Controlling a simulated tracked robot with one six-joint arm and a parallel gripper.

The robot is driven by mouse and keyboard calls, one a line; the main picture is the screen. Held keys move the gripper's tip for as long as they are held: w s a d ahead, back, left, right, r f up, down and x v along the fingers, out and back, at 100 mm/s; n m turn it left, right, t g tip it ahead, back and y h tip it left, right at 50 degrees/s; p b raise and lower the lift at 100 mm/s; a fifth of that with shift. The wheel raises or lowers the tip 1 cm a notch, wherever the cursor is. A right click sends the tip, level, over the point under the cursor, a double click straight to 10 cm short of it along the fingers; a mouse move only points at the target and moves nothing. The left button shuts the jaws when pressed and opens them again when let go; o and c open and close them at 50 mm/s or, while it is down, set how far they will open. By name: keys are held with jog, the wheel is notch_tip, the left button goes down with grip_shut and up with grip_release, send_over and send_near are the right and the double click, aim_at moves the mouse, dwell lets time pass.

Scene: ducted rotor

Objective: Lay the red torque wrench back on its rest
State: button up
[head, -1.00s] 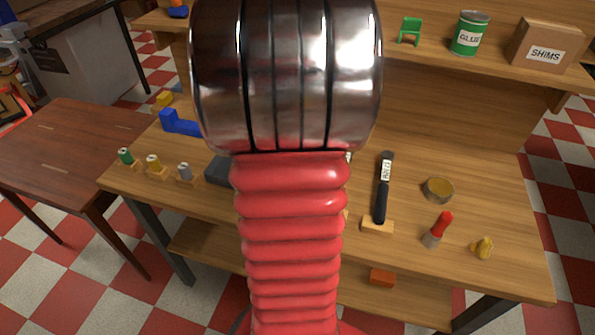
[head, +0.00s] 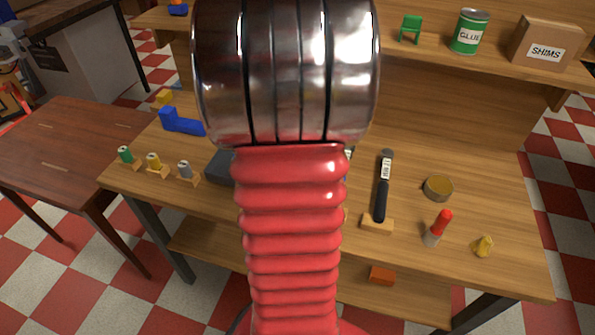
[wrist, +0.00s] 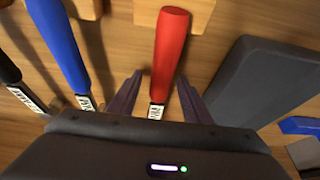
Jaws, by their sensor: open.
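In the wrist view the red torque wrench (wrist: 168,50) has its red handle pointing up the picture and a white label on its shaft. Its handle end overlaps a wooden rest (wrist: 202,14); I cannot tell whether it touches it. My gripper (wrist: 160,79) is open, with one dark finger on each side of the wrench and gaps showing. The wrench's head end is hidden by my gripper body. In the head view my arm hides the red wrench and my gripper.
A blue wrench (wrist: 60,43) and a black one (wrist: 9,68) lie to the left. A dark grey block (wrist: 262,82) is close on the right.

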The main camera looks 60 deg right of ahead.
jog(key=shift+r, duration=0.1)
jog(key=v, duration=1.3)
jog(key=shift+r, duration=0.25)
jog(key=shift+a, duration=0.15)
dwell(0.4)
